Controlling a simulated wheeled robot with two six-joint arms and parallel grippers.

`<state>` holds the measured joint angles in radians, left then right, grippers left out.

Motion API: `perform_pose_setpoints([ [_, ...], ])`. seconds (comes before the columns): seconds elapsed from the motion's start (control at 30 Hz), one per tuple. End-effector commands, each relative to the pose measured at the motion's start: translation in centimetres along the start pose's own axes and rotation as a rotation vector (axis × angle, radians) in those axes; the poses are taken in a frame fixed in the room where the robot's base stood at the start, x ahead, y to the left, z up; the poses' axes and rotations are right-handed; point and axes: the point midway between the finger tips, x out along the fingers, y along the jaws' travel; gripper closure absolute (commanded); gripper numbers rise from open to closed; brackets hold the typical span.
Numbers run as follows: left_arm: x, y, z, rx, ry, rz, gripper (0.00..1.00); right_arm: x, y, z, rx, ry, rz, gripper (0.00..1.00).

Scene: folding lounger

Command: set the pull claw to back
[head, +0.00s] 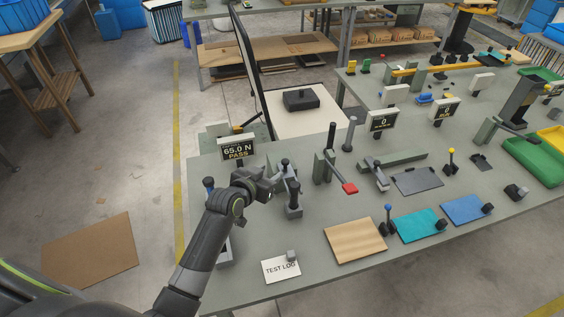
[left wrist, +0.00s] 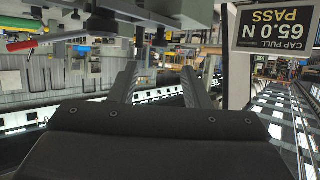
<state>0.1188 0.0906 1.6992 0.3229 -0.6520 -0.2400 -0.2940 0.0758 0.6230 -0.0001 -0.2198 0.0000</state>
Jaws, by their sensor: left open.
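The cap pull tester's display (head: 238,149) reads 65.0 N PASS and stands at the table's left end. It shows upside down in the left wrist view (left wrist: 276,25). My left gripper (head: 272,183) is in front of the display, with its fingers pointing right toward a dark knobbed fixture (head: 293,198). I cannot tell which part of this fixture is the pull claw; my gripper and arm hide some of it. In the left wrist view my two fingers (left wrist: 158,82) are apart, and nothing is clearly held between them. My right gripper is not in view.
A fixture with a red-tipped lever (head: 349,188) stands right of the gripper. The TEST LOG sheet (head: 278,270) and a wooden board (head: 355,241) lie near the front edge. A teal mat (head: 415,226) lies farther right.

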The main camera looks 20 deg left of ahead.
Motion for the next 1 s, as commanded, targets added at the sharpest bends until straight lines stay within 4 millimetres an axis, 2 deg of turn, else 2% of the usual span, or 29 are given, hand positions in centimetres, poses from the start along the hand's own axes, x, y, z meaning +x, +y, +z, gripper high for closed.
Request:
perform_pose_setpoints([
  [0.07, 1.1, 0.0, -0.1, -0.001, -0.001, 0.001, 0.57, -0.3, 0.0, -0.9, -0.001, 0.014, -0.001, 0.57],
  [0.17, 2.4, 0.1, -0.1, -0.001, -0.001, 0.001, 0.57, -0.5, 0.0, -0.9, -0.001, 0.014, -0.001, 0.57],
  [0.43, 5.8, 0.0, -0.1, 0.001, -0.001, 0.0, 0.57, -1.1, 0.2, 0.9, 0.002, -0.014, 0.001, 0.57],
  [0.6, 7.5, 0.0, -0.1, -0.001, 0.0, 0.001, 0.57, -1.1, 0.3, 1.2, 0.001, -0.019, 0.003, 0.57],
  [0.8, 8.6, 0.0, 0.0, 0.001, 0.0, 0.0, 0.57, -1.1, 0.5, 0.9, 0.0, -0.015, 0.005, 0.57],
  [1.0, 8.8, 0.0, 0.0, 0.0, 0.0, -0.001, 0.57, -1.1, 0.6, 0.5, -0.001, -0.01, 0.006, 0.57],
])
